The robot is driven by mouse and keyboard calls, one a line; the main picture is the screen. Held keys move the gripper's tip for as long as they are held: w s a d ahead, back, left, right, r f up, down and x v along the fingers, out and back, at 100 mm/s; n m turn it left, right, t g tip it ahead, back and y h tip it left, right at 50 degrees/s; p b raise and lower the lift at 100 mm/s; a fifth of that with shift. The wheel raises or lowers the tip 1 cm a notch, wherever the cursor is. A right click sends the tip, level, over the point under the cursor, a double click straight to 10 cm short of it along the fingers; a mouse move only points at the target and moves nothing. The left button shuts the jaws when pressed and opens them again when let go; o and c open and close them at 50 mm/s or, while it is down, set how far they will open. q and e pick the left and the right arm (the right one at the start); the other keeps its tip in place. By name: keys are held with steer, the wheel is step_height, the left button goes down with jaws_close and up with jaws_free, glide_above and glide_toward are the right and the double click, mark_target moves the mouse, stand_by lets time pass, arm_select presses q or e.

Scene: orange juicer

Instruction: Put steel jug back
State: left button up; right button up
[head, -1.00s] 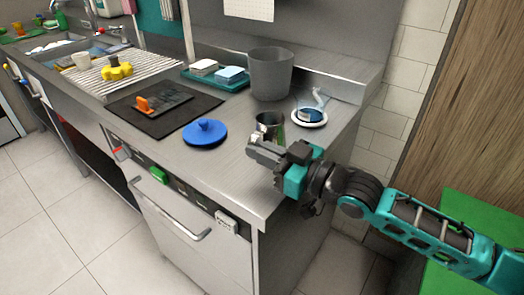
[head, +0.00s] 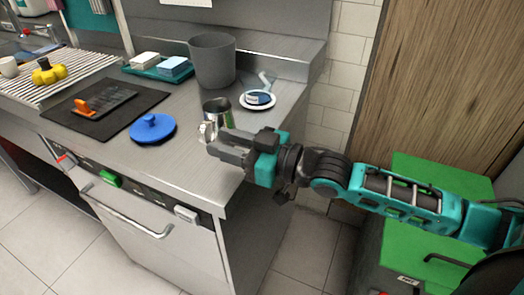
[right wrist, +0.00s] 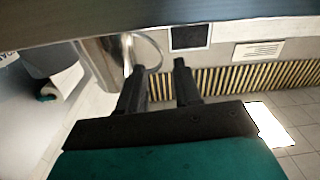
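The steel jug (head: 218,116) stands upright on the steel counter near its front right, with its handle toward the front left. My right gripper (head: 212,145) is just in front of the jug, with its fingers pointing left near the handle. In the right wrist view, the jug (right wrist: 103,62) is at upper left and its curved handle reaches toward the fingertips. There, my right gripper (right wrist: 160,66) has its two fingers apart and nothing is clearly held between them. Whether a finger touches the handle cannot be told. My left gripper is not in view.
A blue lid (head: 153,128) lies left of the jug. A grey bin (head: 212,61) stands behind it, and a white dish (head: 258,99) with a blue-and-white item is at the right. A dark mat (head: 105,107) lies further left. The counter's front edge is just below my gripper.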

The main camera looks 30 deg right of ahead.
steer(key=v, duration=0.9)
steer(key=s+a+f+m+g+h, duration=0.1)
steer(key=s+f+m+h, duration=0.1)
steer(key=f, duration=0.6)
steer(key=s+a+f+m+g+h, duration=0.1)
steer(key=f+h, duration=0.3)
steer(key=f, duration=0.4)
steer(key=s+a+f+m+g+h, duration=0.1)
steer(key=s+f+m+h, duration=0.2)
steer(key=f, duration=0.6)
steer(key=shift+s+a+p, duration=0.2)
steer(key=shift+s+p, duration=0.15)
steer(key=shift+s, duration=0.25)
